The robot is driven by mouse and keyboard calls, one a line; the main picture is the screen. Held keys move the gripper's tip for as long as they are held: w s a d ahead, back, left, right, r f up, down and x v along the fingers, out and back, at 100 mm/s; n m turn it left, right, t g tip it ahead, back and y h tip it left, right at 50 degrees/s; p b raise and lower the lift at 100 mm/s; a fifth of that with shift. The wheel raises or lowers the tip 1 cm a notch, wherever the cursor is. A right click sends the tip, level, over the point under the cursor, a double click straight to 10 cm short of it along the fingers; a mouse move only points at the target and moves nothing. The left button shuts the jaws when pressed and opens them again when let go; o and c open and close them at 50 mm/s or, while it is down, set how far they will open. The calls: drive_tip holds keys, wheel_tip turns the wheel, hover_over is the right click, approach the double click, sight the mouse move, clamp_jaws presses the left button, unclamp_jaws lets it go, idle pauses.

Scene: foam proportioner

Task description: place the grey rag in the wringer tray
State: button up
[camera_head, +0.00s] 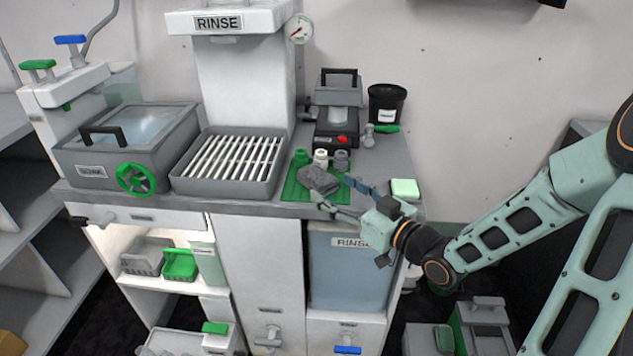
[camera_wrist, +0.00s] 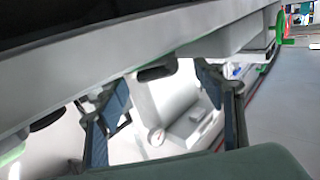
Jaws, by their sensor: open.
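The grey rag (camera_head: 320,179) lies crumpled on a green mat (camera_head: 292,191) near the counter's front edge. My gripper (camera_head: 333,193) is open at the rag's front right, its fingertips close to it; whether they touch it I cannot tell. In the wrist view my gripper (camera_wrist: 162,84) has its two blue-grey fingers wide apart, with no rag visible between them. A grey slatted tray (camera_head: 229,163) stands left of the mat, under the RINSE sign. No label marks the wringer tray, so I cannot tell if this is it.
A grey device with a red button (camera_head: 342,140) and a black bucket (camera_head: 386,103) are at the back. A lidded basin (camera_head: 128,147) with a green handwheel stands left.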

sight(322, 178)
drive_tip(key=b+x, duration=0.1)
drive_tip(key=x, duration=0.6)
drive_tip(key=shift+w+r, duration=0.1)
drive_tip(key=shift+r, duration=0.05)
drive_tip(key=c, duration=1.4)
drive_tip(key=shift+r, duration=0.1)
drive_tip(key=shift+r, duration=0.1)
